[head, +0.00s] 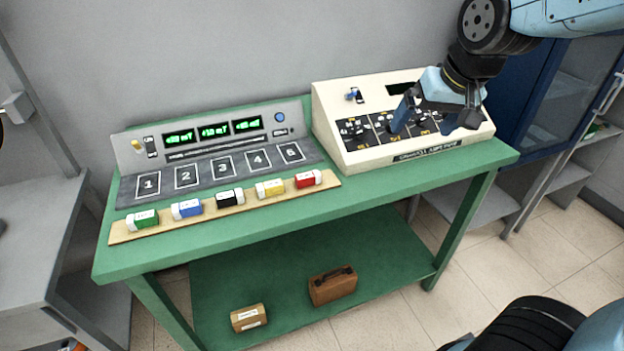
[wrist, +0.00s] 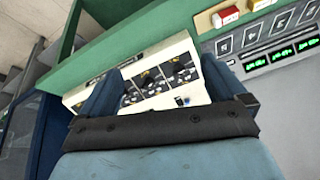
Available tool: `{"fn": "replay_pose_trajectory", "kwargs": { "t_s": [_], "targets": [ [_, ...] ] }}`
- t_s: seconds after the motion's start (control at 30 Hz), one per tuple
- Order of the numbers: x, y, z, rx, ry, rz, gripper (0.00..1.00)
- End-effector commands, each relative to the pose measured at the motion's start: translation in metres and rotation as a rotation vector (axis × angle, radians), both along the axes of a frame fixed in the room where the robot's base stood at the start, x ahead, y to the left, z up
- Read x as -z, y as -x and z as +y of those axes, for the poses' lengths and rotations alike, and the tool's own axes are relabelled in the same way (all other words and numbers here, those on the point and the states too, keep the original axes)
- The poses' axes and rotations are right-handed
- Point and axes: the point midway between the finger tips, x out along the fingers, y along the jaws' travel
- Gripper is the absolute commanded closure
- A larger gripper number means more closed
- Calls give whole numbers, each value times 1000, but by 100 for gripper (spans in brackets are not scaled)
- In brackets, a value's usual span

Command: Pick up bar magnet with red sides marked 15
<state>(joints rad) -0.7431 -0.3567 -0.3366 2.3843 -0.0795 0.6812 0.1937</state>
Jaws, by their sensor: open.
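The bar magnet with red sides (head: 308,179) lies at the right end of a wooden strip (head: 121,231) along the table's front edge. Its white parts show, but its number is too small to read. It also shows at the top of the wrist view (wrist: 226,16). Left of it on the strip lie the yellow (head: 270,188), black (head: 230,198), blue (head: 187,209) and green (head: 143,220) magnets. My gripper (head: 432,122) is open and empty, above the cream console, right of the red magnet and well apart from it. Its fingers frame the console in the wrist view (wrist: 155,80).
The cream console (head: 368,159) stands at the right of the green table (head: 225,228). A grey panel (head: 128,153) with green displays and numbered slots 1 to 5 stands behind the strip; the slots look empty.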

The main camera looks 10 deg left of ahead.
Motion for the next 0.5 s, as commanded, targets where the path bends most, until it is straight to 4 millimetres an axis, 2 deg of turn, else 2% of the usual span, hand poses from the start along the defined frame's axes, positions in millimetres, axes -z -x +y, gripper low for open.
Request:
{"fn": "replay_pose_trajectory", "kwargs": {
  "t_s": [0.03,0.2,0.5],
  "targets": [
    [6,-4,14,-24,7,9,2],
    [22,-15,52,-76,21,17,2],
    [53,-22,126,-169,65,9,2]
  ]
}}
